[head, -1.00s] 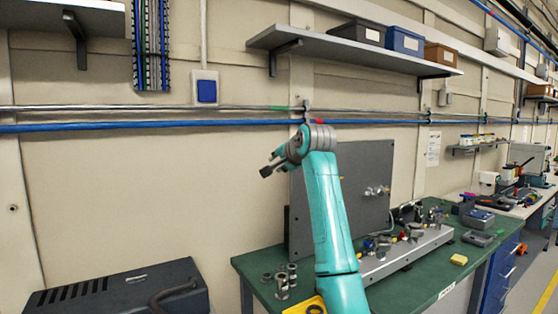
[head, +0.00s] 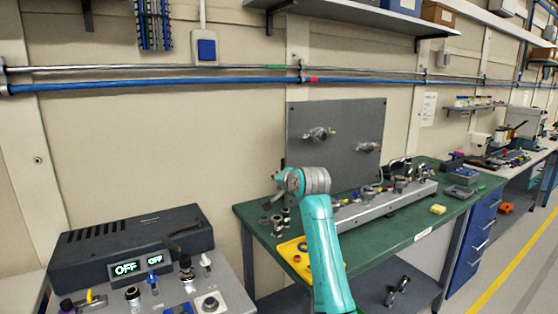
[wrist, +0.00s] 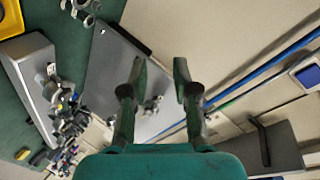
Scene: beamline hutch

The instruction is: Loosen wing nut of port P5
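No port label is readable, so I cannot tell which fitting is P5. In the head view a grey upright panel (head: 345,112) carries two metal clamp fittings, a left one (head: 318,133) and a right one (head: 368,147). A pale manifold block (head: 395,205) on the bench holds several more clamped ports. In the wrist view my gripper (wrist: 160,68) is open, with nothing between its fingers. The panel (wrist: 112,65) lies beyond them, and a fitting (wrist: 152,104) shows between the fingers, apart from them.
A dark control unit (head: 130,245) reading OFF stands left. A shelf (head: 350,15) and blue pipe (head: 180,83) run along the wall.

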